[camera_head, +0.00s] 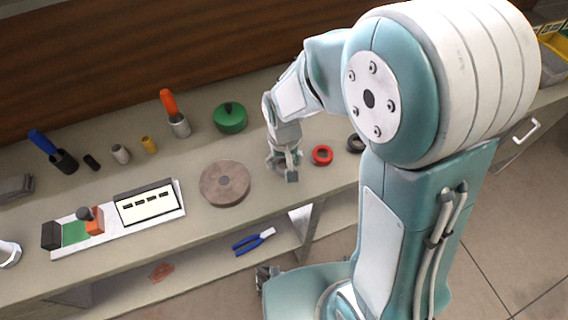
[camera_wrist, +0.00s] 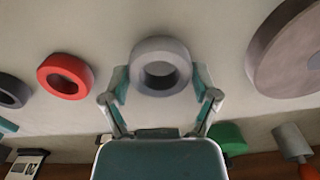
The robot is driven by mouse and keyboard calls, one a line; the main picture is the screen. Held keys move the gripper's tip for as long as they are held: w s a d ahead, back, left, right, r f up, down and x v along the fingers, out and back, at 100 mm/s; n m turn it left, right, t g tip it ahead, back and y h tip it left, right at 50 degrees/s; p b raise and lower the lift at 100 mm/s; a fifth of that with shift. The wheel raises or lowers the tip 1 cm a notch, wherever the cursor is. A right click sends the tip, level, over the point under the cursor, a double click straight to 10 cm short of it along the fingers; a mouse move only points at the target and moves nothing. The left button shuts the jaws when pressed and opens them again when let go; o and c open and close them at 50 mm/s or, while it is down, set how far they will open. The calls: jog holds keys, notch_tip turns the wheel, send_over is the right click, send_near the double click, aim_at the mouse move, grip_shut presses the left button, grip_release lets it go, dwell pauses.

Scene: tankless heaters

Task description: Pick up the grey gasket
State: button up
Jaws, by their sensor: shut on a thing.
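The grey gasket (camera_wrist: 160,66) is a thick light-grey ring in the wrist view, with its hole facing the camera. My gripper (camera_wrist: 160,80) has one finger on each side of it, shut on its outer sides. In the head view my gripper (camera_head: 285,165) is low at the bench top, between the brown disc and the red ring. The gasket is not clearly visible there, hidden by the gripper. I cannot tell whether it touches the bench or is lifted.
A red ring (camera_head: 322,155) and a black ring (camera_head: 356,142) lie right of my gripper. Blue pliers (camera_head: 254,241) lie on the lower shelf.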

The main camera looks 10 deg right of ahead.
jog(key=s+d+r, duration=0.2)
jog(key=s+r, duration=0.4)
jog(key=s+d+r, duration=0.3)
jog(key=s+r, duration=0.2)
jog(key=s, duration=0.2)
jog(key=shift+d+r, duration=0.3)
jog(key=shift+r, duration=0.05)
